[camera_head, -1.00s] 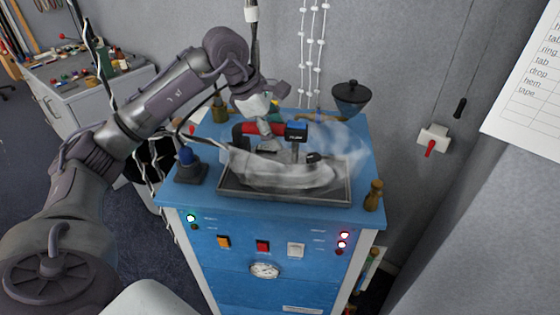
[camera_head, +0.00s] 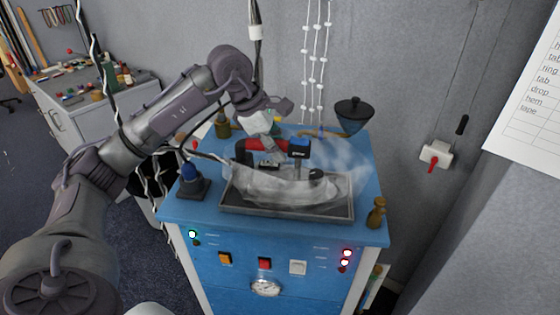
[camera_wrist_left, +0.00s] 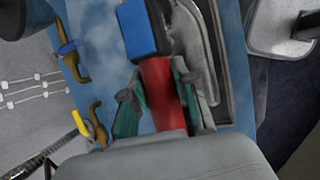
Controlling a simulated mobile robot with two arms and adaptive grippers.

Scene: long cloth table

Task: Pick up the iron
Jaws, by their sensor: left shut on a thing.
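The iron (camera_head: 290,188) is a grey metal body with a red handle and a blue block at the handle's end, with steam around it. It sits in a dark metal tray (camera_head: 325,211) on top of a blue cabinet; I cannot tell whether it is lifted off the tray. My left gripper (camera_head: 268,148) comes from above and is shut on the red handle. In the left wrist view, the gripper's fingers (camera_wrist_left: 158,104) lie on both sides of the red handle (camera_wrist_left: 163,90), below the blue block (camera_wrist_left: 143,30). My right gripper is not in view.
The blue cabinet (camera_head: 215,221) has lights, switches and a gauge on its front. A blue-knobbed dark base (camera_head: 193,183) stands left of the tray, and a small brass piece (camera_head: 376,212) stands right. A dark funnel (camera_head: 353,115) is at the back. A wall and a hanging sheet are to the right.

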